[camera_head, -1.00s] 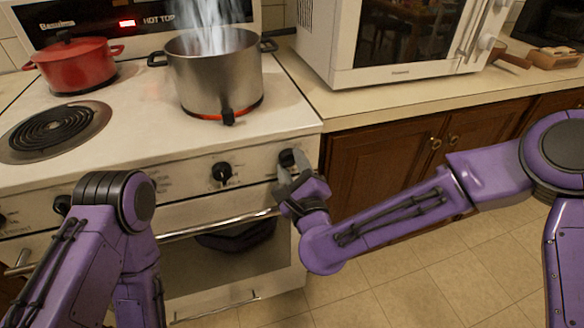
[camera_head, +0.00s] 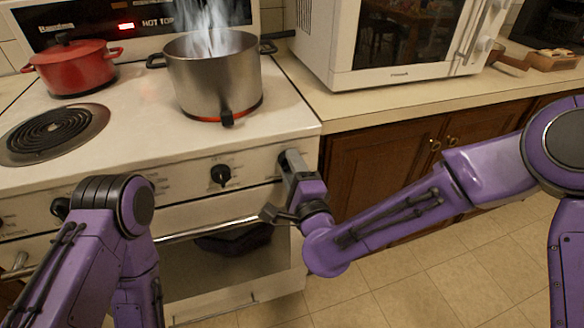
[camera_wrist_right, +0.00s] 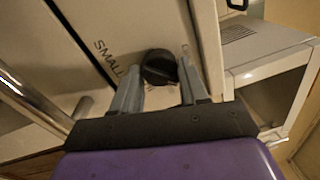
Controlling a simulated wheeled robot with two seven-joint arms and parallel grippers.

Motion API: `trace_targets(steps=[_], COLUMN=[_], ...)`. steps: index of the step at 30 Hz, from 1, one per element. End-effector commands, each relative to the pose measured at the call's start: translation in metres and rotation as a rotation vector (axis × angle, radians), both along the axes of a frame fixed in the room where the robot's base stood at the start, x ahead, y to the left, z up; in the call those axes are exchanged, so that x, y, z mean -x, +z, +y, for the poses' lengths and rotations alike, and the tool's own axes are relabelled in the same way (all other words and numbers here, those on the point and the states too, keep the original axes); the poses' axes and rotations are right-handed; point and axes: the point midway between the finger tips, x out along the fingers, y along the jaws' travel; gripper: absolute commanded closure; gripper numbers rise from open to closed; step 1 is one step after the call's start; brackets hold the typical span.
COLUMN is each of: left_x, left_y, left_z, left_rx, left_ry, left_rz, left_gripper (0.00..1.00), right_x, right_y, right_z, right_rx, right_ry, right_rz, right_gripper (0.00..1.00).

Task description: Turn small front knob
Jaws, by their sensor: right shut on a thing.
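The small front knob (camera_wrist_right: 160,67) is black and round, on the stove's front panel next to the printed word SMALL in the right wrist view. My right gripper (camera_wrist_right: 154,78) has a finger on each side of it and is shut on it. In the head view the right gripper (camera_head: 288,160) is at the right end of the stove's panel and hides the knob. My left arm shows at the lower left, but its gripper is out of view.
Another black knob (camera_head: 221,175) sits left of the gripper. The oven door handle (camera_head: 218,229) runs below. A steaming steel pot (camera_head: 215,80) stands on a glowing burner, and a red pot (camera_head: 73,68) behind left. A microwave (camera_head: 385,40) stands on the right counter.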

Motion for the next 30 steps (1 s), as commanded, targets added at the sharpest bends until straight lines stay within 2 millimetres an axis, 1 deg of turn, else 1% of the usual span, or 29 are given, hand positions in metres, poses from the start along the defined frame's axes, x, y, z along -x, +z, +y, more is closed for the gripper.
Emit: trace_targets(steps=[1, 11, 12, 13, 14, 23, 26, 30], left_x=[0.0, 0.0, 0.0, 0.0, 0.0, 0.0, 0.0, 0.0], left_y=[0.0, 0.0, 0.0, 0.0, 0.0, -0.001, -0.003, -0.008], left_z=[0.0, 0.0, 0.0, 0.0, 0.0, 0.0, 0.0, 0.0], left_rx=[0.0, 0.0, 0.0, 0.0, 0.0, 0.0, 0.0, 0.0], left_ry=[0.0, 0.0, 0.0, 0.0, 0.0, 0.0, 0.0, 0.0], left_rz=[0.0, 0.0, 0.0, 0.0, 0.0, 0.0, 0.0, 0.0], left_gripper=[0.57, 0.57, 0.57, 0.57, 0.57, 0.57, 0.57, 0.57], right_x=[0.001, 0.001, 0.001, 0.001, 0.001, 0.002, 0.014, 0.045], right_y=[-0.003, -0.003, -0.003, -0.003, -0.002, -0.001, -0.003, -0.007], right_z=[0.0, 0.0, 0.0, 0.0, 0.0, -0.001, -0.004, -0.014], right_rx=[0.004, 0.006, 0.006, 0.006, 0.005, 0.003, 0.004, 0.005], right_ry=[0.001, 0.001, 0.001, 0.001, 0.001, 0.001, 0.002, 0.003], right_rz=[0.004, 0.004, 0.004, 0.004, 0.003, 0.001, 0.001, 0.002], right_gripper=[0.87, 0.87, 0.47, 0.37, 0.32, 0.32, 0.32, 0.32])
